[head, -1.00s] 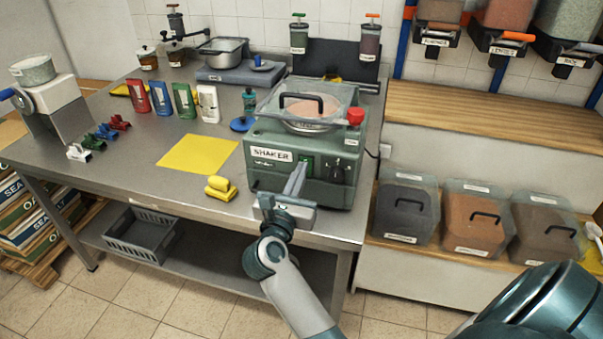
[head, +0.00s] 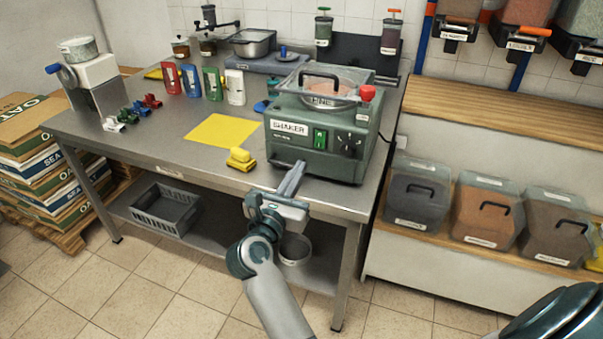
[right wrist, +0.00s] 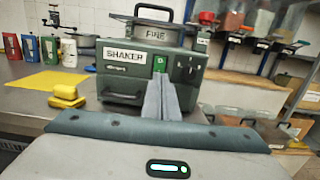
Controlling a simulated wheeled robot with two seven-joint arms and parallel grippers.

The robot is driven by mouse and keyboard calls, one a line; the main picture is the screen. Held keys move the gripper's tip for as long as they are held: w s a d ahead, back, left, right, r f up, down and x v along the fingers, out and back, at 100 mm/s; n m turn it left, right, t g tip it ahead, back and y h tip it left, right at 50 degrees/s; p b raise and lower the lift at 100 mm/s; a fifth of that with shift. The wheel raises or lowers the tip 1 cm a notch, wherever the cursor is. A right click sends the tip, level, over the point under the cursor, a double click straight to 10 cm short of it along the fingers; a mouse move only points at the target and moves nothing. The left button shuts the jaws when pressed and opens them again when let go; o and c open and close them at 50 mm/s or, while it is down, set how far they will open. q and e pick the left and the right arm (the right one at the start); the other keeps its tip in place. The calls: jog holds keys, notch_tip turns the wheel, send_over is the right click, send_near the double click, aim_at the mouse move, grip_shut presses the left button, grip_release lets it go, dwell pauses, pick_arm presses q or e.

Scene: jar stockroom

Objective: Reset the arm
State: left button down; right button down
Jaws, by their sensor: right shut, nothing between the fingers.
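My right gripper (head: 299,166) is shut and empty, in front of the green shaker's lower front, near the table's front edge. In the right wrist view its closed fingers (right wrist: 162,80) point toward the shaker (right wrist: 130,78), overlapping the picture of its front. The shaker (head: 290,147) stands on the steel table with a clear lid with a black handle over its top. A green switch (head: 320,139) and a dark knob are on its front, and a red knob is at its top right. The fingers appear apart from the shaker. My left gripper is not in view.
A yellow block stack (head: 240,159) and yellow mat (head: 222,131) lie left of the shaker on the table (head: 190,150). A grey crate (head: 166,210) and a round pan (head: 295,249) are on the lower shelf. Lidded bins (head: 418,193) stand at right. Floor in front is clear.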

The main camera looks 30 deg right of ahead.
dwell(0.5)
